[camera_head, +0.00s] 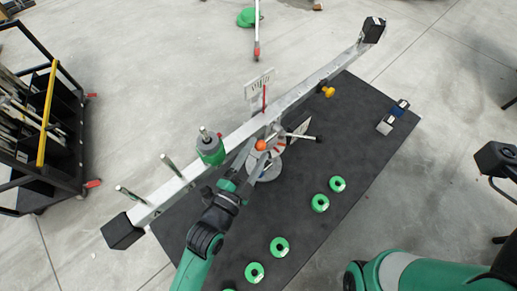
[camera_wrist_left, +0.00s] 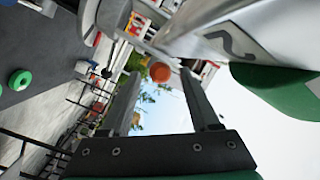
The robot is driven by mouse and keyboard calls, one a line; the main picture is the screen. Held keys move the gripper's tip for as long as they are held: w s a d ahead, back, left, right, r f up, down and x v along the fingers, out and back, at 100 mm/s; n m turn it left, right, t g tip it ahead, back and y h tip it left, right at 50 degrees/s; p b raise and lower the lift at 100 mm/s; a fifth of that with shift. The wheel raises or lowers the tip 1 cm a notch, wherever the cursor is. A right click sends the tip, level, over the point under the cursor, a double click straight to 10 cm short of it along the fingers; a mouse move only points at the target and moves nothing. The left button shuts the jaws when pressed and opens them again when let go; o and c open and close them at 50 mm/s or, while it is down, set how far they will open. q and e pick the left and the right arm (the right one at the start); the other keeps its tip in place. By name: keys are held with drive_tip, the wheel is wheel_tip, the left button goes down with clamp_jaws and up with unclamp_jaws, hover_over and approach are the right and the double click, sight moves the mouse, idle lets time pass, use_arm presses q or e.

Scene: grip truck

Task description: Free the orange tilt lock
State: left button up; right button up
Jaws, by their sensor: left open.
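The orange tilt lock, a round orange knob (camera_head: 261,145), sits at the middle of the pale beam (camera_head: 195,166), on its near side above a grey round base (camera_head: 272,170). My left gripper (camera_head: 258,163) reaches up to it from the lower left. In the left wrist view my left gripper (camera_wrist_left: 161,86) is open, with its two fingers apart. The orange knob (camera_wrist_left: 160,72) shows between the fingertips there, with a gap on both sides. I cannot tell how deep it sits between them.
A green weight (camera_head: 210,148) sits on the beam, with upright metal pins (camera_head: 172,167) beyond it. A yellow knob (camera_head: 328,91) and a black-tipped lever (camera_head: 305,137) stick out nearby. Several green discs (camera_head: 279,247) lie on the dark mat (camera_head: 345,160). A black cart (camera_head: 62,150) stands left.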

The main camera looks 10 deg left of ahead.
use_arm(q)
drive_tip(key=shift+x, duration=0.85)
clamp_jaws()
idle(0.8)
